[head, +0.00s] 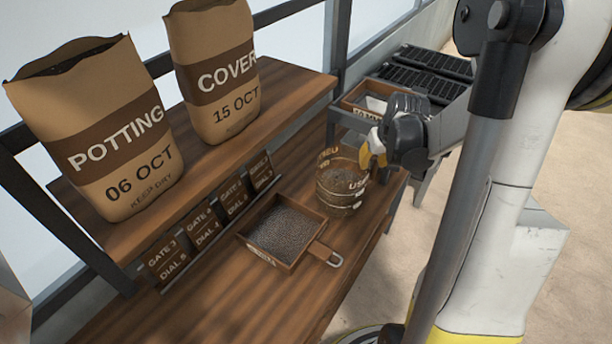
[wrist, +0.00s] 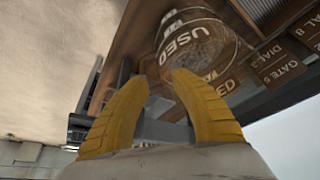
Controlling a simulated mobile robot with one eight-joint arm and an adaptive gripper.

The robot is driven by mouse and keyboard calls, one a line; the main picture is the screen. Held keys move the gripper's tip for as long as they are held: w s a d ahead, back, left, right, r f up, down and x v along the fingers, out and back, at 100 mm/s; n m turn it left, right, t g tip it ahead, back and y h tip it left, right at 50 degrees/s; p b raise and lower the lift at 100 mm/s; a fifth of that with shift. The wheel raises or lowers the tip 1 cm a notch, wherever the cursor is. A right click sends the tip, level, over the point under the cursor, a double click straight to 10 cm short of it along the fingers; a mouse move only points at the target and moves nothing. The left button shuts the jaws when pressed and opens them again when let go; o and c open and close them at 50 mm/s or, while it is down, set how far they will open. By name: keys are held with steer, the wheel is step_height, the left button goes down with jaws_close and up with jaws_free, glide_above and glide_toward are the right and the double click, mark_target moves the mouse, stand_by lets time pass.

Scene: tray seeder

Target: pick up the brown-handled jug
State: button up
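I cannot make out a brown-handled jug in either view. My gripper (head: 371,158) is at the right end of the wooden bench, beside and slightly above a round tub marked USED (head: 342,194). In the wrist view my gripper (wrist: 161,77) has its two yellow fingers apart, with nothing between them. The tub also shows in the wrist view (wrist: 178,45), beyond the fingertips, with grey grainy contents. In the head view my gripper overlaps the tub's upper right edge; I cannot tell whether they touch.
A shallow handled pan (head: 313,244) of dark grains lies on the bench (head: 238,303). Two paper sacks, POTTING (head: 100,128) and COVER (head: 212,70), stand on the raised shelf (head: 283,80). A labelled box (head: 358,98) and black cell trays (head: 440,62) are behind my gripper.

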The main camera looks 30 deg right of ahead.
steer(key=shift+b+x, duration=2)
steer(key=shift+x, duration=3.6)
steer(key=shift+d+r, duration=0.15)
jaws_close()
